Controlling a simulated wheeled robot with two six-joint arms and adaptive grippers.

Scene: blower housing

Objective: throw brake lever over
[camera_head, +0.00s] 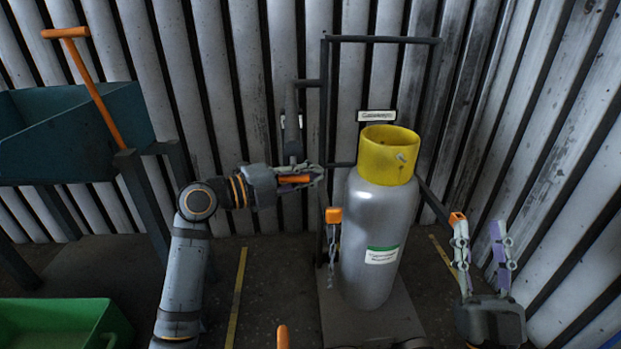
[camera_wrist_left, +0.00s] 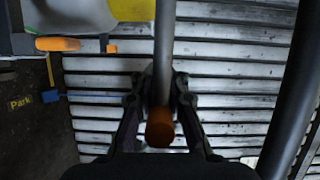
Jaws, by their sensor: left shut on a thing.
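My left gripper (camera_head: 312,177) is shut on the orange grip (camera_head: 294,179) of a grey lever, left of the cylinder trolley. In the left wrist view the grey rod (camera_wrist_left: 164,50) runs between both fingers, its darker orange end (camera_wrist_left: 160,127) toward the camera. I take this for the brake lever; its pivot is not clear. My right gripper (camera_head: 480,228) is open and empty at the right, its fingers pointing up.
A grey gas cylinder (camera_head: 372,235) with a yellow collar (camera_head: 388,157) stands on the trolley. A chain (camera_head: 333,243) hangs beside it. A teal bin (camera_head: 70,135) with another orange lever (camera_head: 95,92) is at the left, above a green crate (camera_head: 60,310). Corrugated walls (camera_head: 225,60) close the back and right.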

